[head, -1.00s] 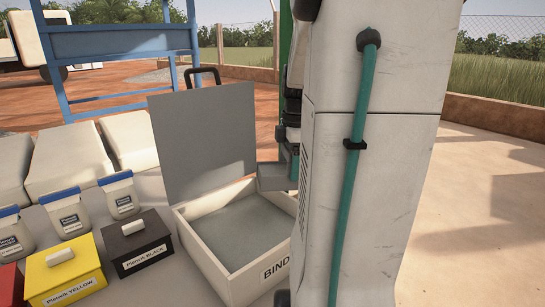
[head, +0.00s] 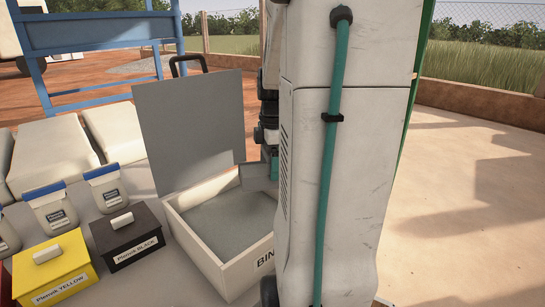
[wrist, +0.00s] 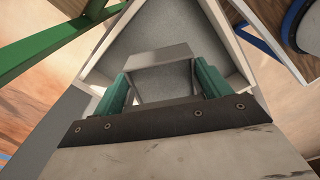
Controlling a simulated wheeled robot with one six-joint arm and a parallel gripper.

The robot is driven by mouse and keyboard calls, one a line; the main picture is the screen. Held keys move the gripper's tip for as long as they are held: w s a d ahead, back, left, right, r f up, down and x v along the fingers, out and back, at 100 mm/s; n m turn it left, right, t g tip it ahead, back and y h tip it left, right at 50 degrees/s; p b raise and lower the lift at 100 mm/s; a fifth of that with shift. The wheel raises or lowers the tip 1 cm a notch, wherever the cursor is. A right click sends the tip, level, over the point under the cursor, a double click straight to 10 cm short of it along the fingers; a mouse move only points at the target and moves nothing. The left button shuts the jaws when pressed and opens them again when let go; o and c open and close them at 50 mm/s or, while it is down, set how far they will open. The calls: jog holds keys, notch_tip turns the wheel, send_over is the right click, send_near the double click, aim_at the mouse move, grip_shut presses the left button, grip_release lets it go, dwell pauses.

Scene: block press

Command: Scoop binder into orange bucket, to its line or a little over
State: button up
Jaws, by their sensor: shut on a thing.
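The open binder box (head: 240,268), cream with a lettered front partly hidden by my arm, stands on the table with grey binder (head: 232,220) inside. In the wrist view my gripper (wrist: 162,88) is shut on a grey metal scoop (wrist: 160,58), between its two green fingers. The scoop (head: 254,178) also shows in the head view, at the box's right back side, above the binder level. Whether it holds binder, I cannot tell. The binder box (wrist: 98,72) lies beyond the scoop in the wrist view. I do not see the orange bucket.
The box's grey lid (head: 190,125) stands open behind it. Left are a black box (head: 127,240), a yellow box (head: 55,268), labelled jars (head: 106,188) and pale sacks (head: 55,155). A blue frame (head: 95,35) stands behind. Paved ground on the right is clear.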

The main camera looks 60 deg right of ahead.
jog(key=shift+w+a+f, duration=0.15)
jog(key=shift+w+f, duration=0.05)
jog(key=shift+f, duration=0.25)
jog(key=shift+w+a, duration=0.15)
jog(key=shift+w+a+r+g+h, duration=0.35)
jog(key=shift+w+a+g+h, duration=0.3)
jog(key=shift+g+h, duration=0.15)
jog(key=shift+w+a+r+g+h, duration=0.35)
jog(key=shift+w+a+g+h, duration=0.25)
jog(key=shift+a+g+h, duration=0.15)
jog(key=shift+w+a+r+g+h, duration=0.15)
jog(key=shift+w+a+g+h, duration=0.35)
jog(key=shift+g+h, duration=0.2)
jog(key=shift+w+a+r+g+h, duration=0.15)
jog(key=shift+w+a+g+h, duration=0.25)
jog(key=shift+w+g+h, duration=0.2)
jog(key=shift+w+a+r+g+h, duration=0.2)
jog(key=shift+w+a+g+h, duration=0.7)
jog(key=shift+a+g+h, duration=0.25)
jog(key=shift+d, duration=0.1)
